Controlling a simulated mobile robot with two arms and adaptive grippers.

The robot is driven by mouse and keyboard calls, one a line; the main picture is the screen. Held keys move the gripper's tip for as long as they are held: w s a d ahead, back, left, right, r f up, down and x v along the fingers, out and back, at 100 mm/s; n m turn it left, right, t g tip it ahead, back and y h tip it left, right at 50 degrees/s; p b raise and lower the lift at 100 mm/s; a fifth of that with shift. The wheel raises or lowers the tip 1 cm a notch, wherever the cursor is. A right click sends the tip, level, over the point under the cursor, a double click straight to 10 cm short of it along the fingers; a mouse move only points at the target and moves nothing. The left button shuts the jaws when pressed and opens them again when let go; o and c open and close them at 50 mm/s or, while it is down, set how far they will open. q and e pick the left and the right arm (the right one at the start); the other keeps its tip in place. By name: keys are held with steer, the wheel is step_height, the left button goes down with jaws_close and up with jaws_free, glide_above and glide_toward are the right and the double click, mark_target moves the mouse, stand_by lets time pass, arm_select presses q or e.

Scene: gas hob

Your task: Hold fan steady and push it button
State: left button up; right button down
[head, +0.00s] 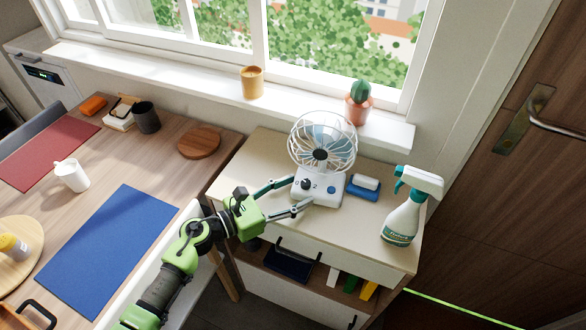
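The white fan (322,150) stands upright on the cream-topped cabinet (262,152), its round wire cage above a white base (328,193). The front of the base has a dark round knob or button (306,184) with small markings beside it. My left gripper (300,191) reaches in from the left with its two fingers spread. Its fingertips are at the left and front side of the base, close to the knob. I cannot tell whether they touch the base. My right gripper is not in view.
A white and green spray bottle (402,216) and a blue sponge holder (363,187) stand right of the fan. A potted cactus (359,103) and a yellow cup (252,82) are on the windowsill. The wooden table (165,170) is at left, the door (500,180) at right.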

arm_select(q)
steer(key=c, duration=0.7)
steer(key=shift+r, duration=0.1)
steer(key=shift+c, duration=0.9)
jaws_close()
stand_by(1.1)
